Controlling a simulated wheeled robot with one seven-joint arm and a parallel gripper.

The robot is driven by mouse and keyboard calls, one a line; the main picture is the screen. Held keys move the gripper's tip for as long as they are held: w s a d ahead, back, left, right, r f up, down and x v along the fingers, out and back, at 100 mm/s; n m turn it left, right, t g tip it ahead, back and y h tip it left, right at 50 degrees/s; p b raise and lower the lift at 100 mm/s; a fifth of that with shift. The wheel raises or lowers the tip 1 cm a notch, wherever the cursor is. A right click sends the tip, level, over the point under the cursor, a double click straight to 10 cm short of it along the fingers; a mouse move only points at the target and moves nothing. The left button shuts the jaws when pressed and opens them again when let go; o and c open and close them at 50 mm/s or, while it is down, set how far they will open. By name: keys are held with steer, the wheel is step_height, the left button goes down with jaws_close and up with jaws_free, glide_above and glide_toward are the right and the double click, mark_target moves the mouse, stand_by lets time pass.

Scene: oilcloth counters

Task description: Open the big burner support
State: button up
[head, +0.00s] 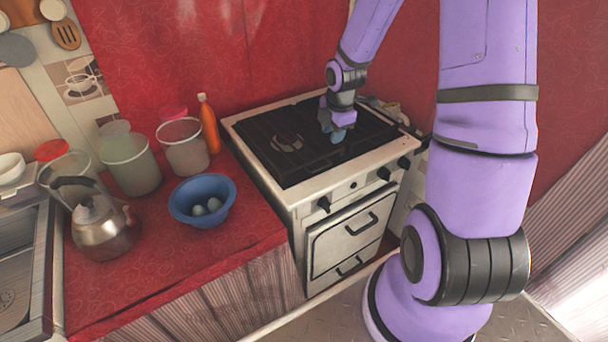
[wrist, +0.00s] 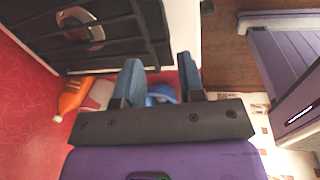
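The black burner support (head: 285,165) lies flat over the top of the white stove, with a grey burner shape showing through its left part. In the wrist view its dark bars (wrist: 100,48) fill the upper left. My gripper (head: 339,130) is over the back right part of the stove top, close to the bars; I cannot tell whether it touches them. In the wrist view the two blue fingers of my gripper (wrist: 160,76) stand apart with nothing held between them.
Left of the stove, the red counter holds an orange bottle (head: 208,124), clear containers (head: 183,147), a blue bowl (head: 202,199) and a kettle (head: 102,225). A red wall (head: 240,60) stands behind the stove. Knobs (head: 324,204) line its front, above the oven door (head: 350,235).

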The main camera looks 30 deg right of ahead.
mark_target(322, 167)
steer(key=shift+n, duration=0.5)
steer(key=f, duration=0.4)
steer(key=w+a+f, duration=0.1)
steer(key=f, duration=0.3)
steer(key=w+f, duration=0.1)
steer(key=f, duration=0.3)
steer(key=shift+a+f, duration=0.25)
jaws_close()
